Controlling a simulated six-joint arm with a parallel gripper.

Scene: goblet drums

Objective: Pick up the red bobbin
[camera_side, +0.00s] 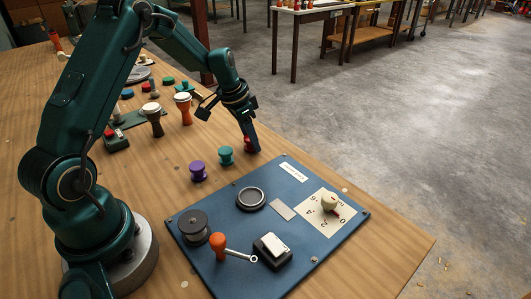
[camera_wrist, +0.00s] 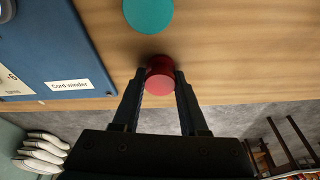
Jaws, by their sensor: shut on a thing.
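The red bobbin (camera_wrist: 160,75) is between the two fingertips of my gripper (camera_wrist: 160,82) in the wrist view, and both fingers touch its sides. In the side view the red bobbin (camera_side: 249,145) is mostly hidden behind the fingers of my gripper (camera_side: 253,142), near the far edge of the wooden table. I cannot tell whether it is clear of the table top. A teal bobbin (camera_side: 226,156) stands just left of it; its round top also shows in the wrist view (camera_wrist: 148,14). A purple bobbin (camera_side: 198,171) stands further left.
A blue board (camera_side: 230,275) labelled "Cord winder" lies nearer the camera, with a dark spool (camera_side: 193,225), an orange-handled crank (camera_side: 218,242) and a cream knob (camera_side: 329,201). Small goblet drums (camera_side: 184,109) stand further back. The table edge is close beyond my gripper.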

